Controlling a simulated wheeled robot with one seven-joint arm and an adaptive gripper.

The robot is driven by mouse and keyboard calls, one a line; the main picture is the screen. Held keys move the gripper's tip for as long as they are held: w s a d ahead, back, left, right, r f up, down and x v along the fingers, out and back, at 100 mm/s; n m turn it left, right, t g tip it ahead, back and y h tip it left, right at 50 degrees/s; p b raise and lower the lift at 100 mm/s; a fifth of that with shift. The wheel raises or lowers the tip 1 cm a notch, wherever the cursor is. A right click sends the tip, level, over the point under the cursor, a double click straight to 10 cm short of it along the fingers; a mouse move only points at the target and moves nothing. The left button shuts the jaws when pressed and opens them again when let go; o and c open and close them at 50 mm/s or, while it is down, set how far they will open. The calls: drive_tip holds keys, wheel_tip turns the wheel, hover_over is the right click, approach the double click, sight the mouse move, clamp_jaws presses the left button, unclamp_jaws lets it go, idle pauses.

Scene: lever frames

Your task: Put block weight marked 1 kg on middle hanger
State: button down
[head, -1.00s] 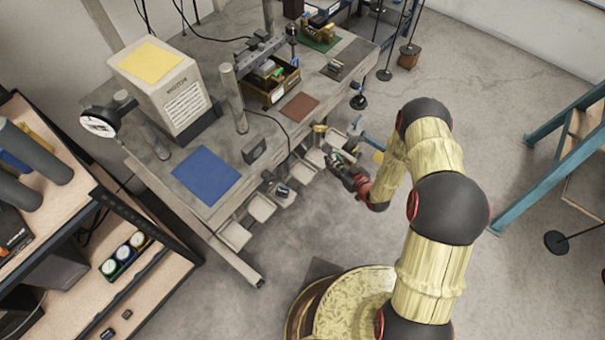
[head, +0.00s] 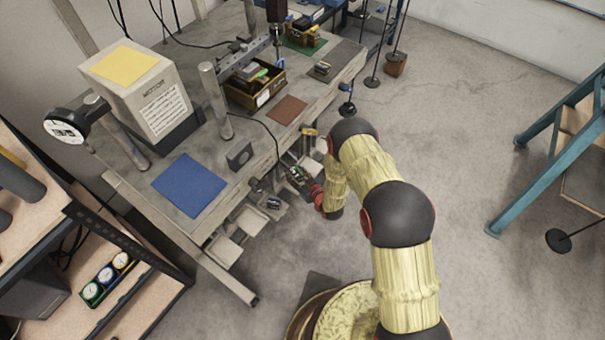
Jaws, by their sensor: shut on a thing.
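My gripper (head: 291,170) is at the front edge of the workbench, at a row of pale hanging trays. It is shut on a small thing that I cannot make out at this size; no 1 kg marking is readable. One pale tray (head: 223,251) hangs low at the front left, and another (head: 249,220) is to its right. A small dark block (head: 272,202) is at a tray just left of and below my gripper. A brass-coloured piece (head: 310,133) is beyond my gripper, near my arm. Which hanger is the middle one is hard to tell, as my arm hides part of the row.
The workbench (head: 135,183) carries a grey box with a yellow top (head: 150,95), a blue mat (head: 189,185), an upright post (head: 215,100) and a parts bin (head: 262,98). A shelf (head: 150,285) stands at the left, a teal frame (head: 545,150) at the right.

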drive_tip(key=shift+w+a+f, duration=0.25)
drive_tip(key=shift+a+f, duration=0.15)
drive_tip(key=shift+a, duration=0.05)
drive_tip(key=shift+a+f+b, duration=0.15)
drive_tip(key=shift+f+b, duration=0.75)
drive_tip(key=shift+f, duration=0.7)
drive_tip(key=shift+f, duration=0.1)
drive_tip(key=c, duration=1.5)
unclamp_jaws()
drive_tip(key=shift+s+f, duration=0.1)
drive_tip(key=shift+f, duration=0.05)
drive_tip(key=shift+c, duration=0.2)
